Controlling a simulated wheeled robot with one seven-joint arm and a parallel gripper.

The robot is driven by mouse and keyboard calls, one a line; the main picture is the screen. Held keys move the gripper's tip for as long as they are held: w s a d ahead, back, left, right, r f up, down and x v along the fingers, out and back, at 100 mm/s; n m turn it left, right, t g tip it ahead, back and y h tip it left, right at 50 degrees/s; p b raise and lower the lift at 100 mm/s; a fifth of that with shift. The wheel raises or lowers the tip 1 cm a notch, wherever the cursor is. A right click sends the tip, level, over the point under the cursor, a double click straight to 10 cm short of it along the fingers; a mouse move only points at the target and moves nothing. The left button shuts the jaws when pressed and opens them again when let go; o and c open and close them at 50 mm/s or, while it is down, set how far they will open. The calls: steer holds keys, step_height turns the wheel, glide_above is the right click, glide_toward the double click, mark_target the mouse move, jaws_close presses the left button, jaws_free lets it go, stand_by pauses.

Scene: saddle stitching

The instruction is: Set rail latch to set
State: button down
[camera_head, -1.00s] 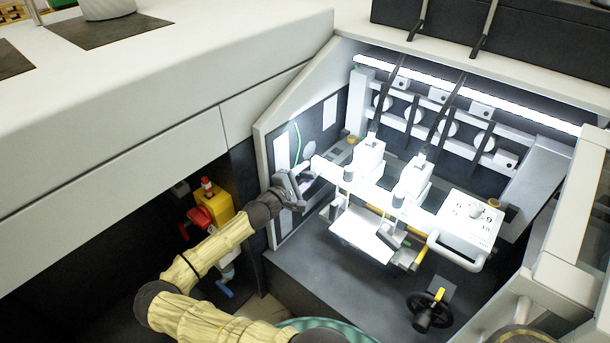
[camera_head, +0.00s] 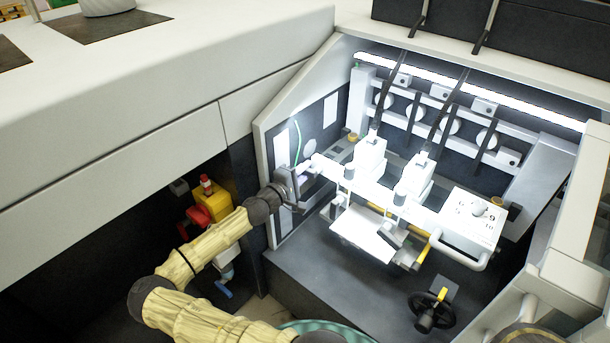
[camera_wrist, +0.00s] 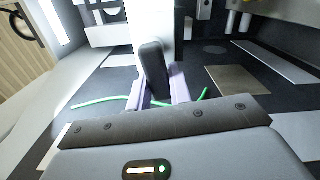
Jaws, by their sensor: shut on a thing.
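A dark upright lever with a rounded top, which looks like the rail latch handle (camera_wrist: 153,68), stands between the two pale purple fingers of my gripper (camera_wrist: 158,92) in the wrist view. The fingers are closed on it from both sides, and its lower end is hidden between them. In the head view my gripper (camera_head: 301,175) is at the left end of the white rail (camera_head: 325,163), inside the machine bay. The latch itself cannot be made out there, and no set marking can be read.
The bay's left wall panel (camera_head: 281,150) is close beside my gripper. White stitching heads (camera_head: 370,158) stand along the rail. A white box with a dial and a handle (camera_head: 467,222) is at the right. A black handwheel (camera_head: 425,315) sits on the dark floor in front.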

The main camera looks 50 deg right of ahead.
steer(key=c, duration=1.3)
jaws_free()
steer(key=a, duration=0.5)
steer(key=s+a, duration=0.1)
steer(key=a, duration=1.1)
steer(key=shift+s+a, duration=0.2)
steer(key=shift+s, duration=0.05)
